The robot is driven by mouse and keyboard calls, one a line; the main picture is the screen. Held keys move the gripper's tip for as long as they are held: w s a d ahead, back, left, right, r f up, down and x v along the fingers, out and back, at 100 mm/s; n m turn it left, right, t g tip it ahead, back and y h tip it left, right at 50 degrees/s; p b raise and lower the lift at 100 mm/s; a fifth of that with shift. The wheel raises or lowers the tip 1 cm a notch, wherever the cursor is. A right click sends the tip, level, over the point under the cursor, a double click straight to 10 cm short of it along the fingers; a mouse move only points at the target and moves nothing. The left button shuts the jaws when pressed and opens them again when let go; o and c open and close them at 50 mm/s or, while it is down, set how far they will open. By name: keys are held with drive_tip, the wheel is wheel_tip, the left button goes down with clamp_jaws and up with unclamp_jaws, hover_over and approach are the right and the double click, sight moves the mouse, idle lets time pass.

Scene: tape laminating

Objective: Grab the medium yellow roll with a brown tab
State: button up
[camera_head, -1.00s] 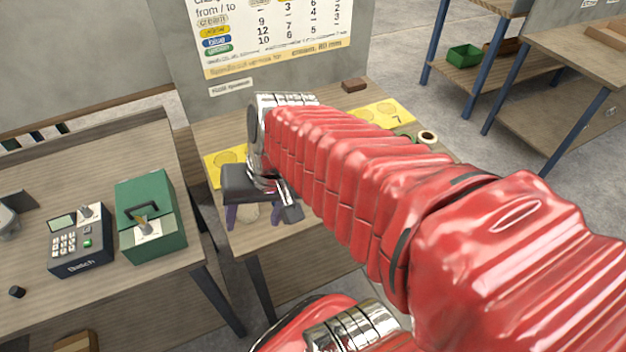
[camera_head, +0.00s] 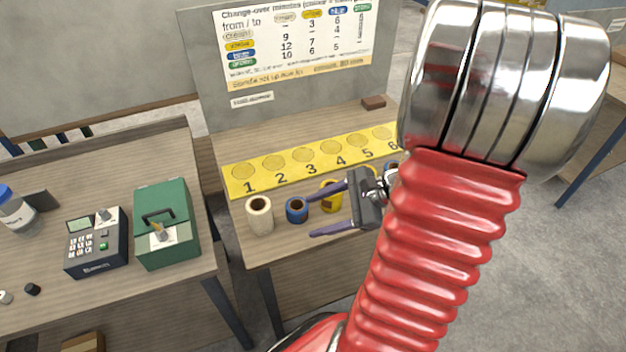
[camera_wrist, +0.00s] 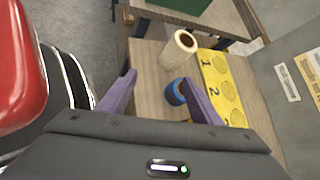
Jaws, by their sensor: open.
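A yellow roll (camera_head: 329,201) stands on the bench in the head view, right of a small blue roll (camera_head: 296,211) and a larger cream roll (camera_head: 260,219). My gripper's finger partly covers the yellow roll, and I cannot make out a tab on it. More yellow shows just behind the gripper body, mostly hidden. My gripper (camera_head: 317,212) is open and empty, fingers pointing left over the row of rolls.
A yellow numbered strip (camera_head: 262,181) with round marks lies behind the rolls. A brown block (camera_head: 373,103) sits at the back. A green box (camera_head: 165,228) and keypad device (camera_head: 95,247) stand on the left bench.

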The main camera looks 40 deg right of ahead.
sight(340, 202)
drive_tip(key=s+d+f+m+t+h, duration=0.2)
drive_tip(key=d+m, duration=0.3)
drive_tip(key=d, duration=0.1)
drive_tip(key=s+d+f+m+t+h, duration=0.2)
drive_tip(key=d+f+m+t, duration=0.1)
drive_tip(key=d+m, duration=0.2)
drive_tip(key=shift+s+d, duration=0.2)
drive_tip(key=shift+d, duration=0.95)
drive_tip(key=shift+w+f, duration=0.1)
drive_tip(key=shift+f, duration=0.05)
drive_tip(key=x, duration=0.8)
drive_tip(key=shift+r, duration=0.2)
drive_tip(key=shift+w+a+f, duration=0.1)
drive_tip(key=shift+w, duration=0.2)
drive_tip(key=shift+w, duration=0.1)
drive_tip(key=shift+x, duration=2.5)
drive_tip(key=shift+w, duration=0.1)
drive_tip(key=shift+c, duration=0.5)
drive_tip(key=c, duration=0.7)
